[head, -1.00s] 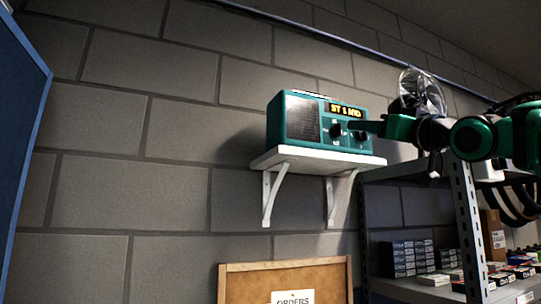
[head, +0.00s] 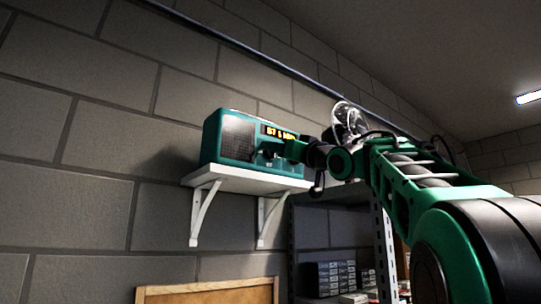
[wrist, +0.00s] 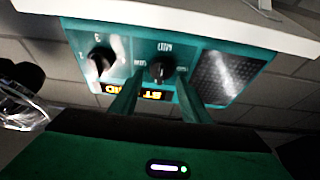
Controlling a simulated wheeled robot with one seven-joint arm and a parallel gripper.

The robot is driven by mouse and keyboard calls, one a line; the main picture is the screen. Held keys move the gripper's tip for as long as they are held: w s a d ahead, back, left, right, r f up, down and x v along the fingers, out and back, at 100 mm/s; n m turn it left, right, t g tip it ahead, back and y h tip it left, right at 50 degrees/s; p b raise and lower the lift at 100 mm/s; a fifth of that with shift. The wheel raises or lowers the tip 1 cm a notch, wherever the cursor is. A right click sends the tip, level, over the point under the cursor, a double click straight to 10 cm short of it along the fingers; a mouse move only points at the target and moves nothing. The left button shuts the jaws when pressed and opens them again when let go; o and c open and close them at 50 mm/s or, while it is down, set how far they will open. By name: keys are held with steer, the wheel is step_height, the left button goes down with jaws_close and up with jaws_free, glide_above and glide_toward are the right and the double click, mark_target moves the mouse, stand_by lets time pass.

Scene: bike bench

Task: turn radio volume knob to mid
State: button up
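The teal radio (head: 213,141) stands on a white wall shelf. Its orange display (head: 278,132) reads ST 1 and a word that looks like MID, partly covered by my gripper. My gripper (head: 285,150) is at the radio's front. In the wrist view, where the radio is upside down, its two green fingers (wrist: 155,82) are apart and straddle a black knob (wrist: 162,68) with small labels around it. Whether they touch it I cannot tell. A second black knob (wrist: 101,60), with digits around it, is left of the fingers. The held-between knob's pointer is unclear.
The shelf (head: 240,182) is narrow, on two brackets. A clear glass-like round object (head: 349,117) is behind my arm. A metal rack (head: 385,250) with small boxes (head: 333,276) stands at right, and a wood-framed board (head: 208,292) hangs below.

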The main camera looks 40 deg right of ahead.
steer(key=c, duration=0.9)
steer(key=shift+n+y, duration=0.6)
steer(key=shift+n, duration=0.5)
steer(key=o, duration=1)
steer(key=v, duration=1)
steer(key=shift+s+f, duration=0.2)
steer(key=shift+s, duration=0.05)
